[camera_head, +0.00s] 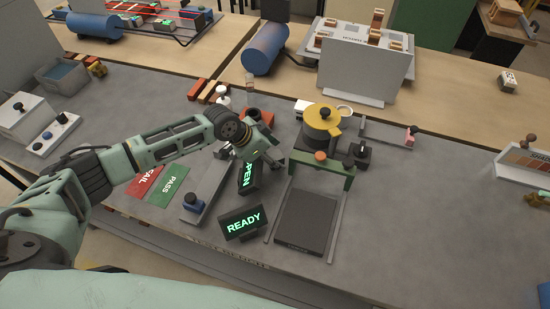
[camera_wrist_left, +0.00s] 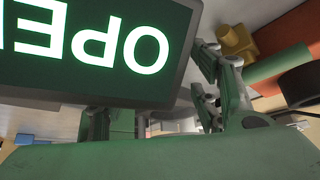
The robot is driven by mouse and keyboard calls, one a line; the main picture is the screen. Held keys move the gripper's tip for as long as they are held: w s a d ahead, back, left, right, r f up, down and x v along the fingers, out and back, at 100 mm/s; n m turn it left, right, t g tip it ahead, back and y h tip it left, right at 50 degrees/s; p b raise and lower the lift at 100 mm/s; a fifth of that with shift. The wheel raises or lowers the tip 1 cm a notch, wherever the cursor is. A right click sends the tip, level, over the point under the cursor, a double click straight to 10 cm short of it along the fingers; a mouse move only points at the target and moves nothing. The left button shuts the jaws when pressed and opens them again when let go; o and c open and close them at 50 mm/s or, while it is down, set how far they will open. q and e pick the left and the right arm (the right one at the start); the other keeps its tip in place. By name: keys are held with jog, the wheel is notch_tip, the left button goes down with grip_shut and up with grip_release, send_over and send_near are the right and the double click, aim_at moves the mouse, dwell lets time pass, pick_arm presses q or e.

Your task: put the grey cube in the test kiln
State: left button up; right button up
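I see nothing between the fingers, though the sign hides part of the gap. I cannot make out the grey cube in either view. My right gripper is not in view.
Red FAIL and green PASS mats (camera_head: 170,187) lie left.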

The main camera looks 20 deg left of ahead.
pick_arm(q)
jog(key=c, duration=1.3)
grip_shut()
jog(key=shift+r, duration=0.15)
